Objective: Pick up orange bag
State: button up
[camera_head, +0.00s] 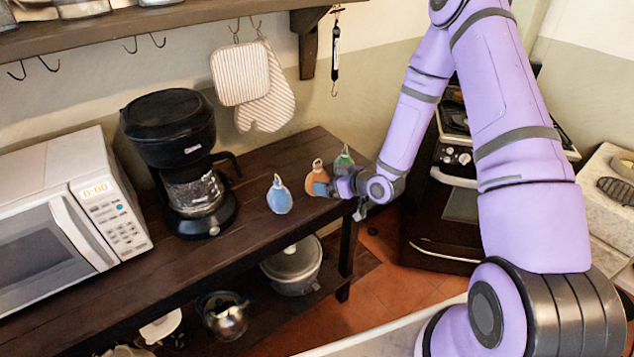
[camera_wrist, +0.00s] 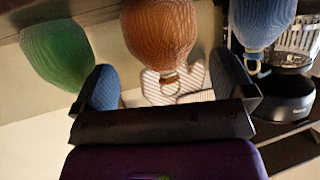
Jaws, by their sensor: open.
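The orange bag (camera_head: 316,180) stands upright on the dark wooden table, between a blue bag (camera_head: 279,196) and a green bag (camera_head: 344,158). My gripper (camera_head: 332,188) is beside the orange bag at its right, partly in front of it. In the wrist view, the orange bag (camera_wrist: 160,32) lies ahead of the gap between the two blue fingertips of my gripper (camera_wrist: 167,82). The fingers are apart with nothing held. The green bag (camera_wrist: 57,55) is beyond the left finger and the blue bag (camera_wrist: 262,22) beyond the right one.
A black coffee maker (camera_head: 172,125) and a white microwave (camera_head: 70,215) stand left on the table (camera_head: 240,255). Striped oven mitts (camera_head: 265,105) hang behind, under a wall shelf (camera_head: 150,22). A stove (camera_head: 450,185) is to the right. Pots sit on the lower shelf.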

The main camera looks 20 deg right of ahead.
aim_at(322, 170)
jog(key=shift+f+x, duration=0.15)
jog(key=shift+x, duration=1.25)
jog(key=shift+f+x, duration=0.15)
jog(key=shift+x, duration=1.25)
jog(key=shift+s, duration=0.2)
jog(key=shift+a, duration=0.1)
jog(key=shift+c, duration=0.5)
jog(key=c, duration=0.9)
jog(key=shift+r, duration=0.8)
notch_tip(322, 170, up, 2)
jog(key=shift+r, duration=0.1)
jog(key=s+d, duration=0.3)
jog(key=s, duration=0.4)
jog(key=s+d+r, duration=0.1)
jog(key=s+d, duration=0.3)
jog(key=s, duration=0.3)
jog(key=shift+s, duration=0.2)
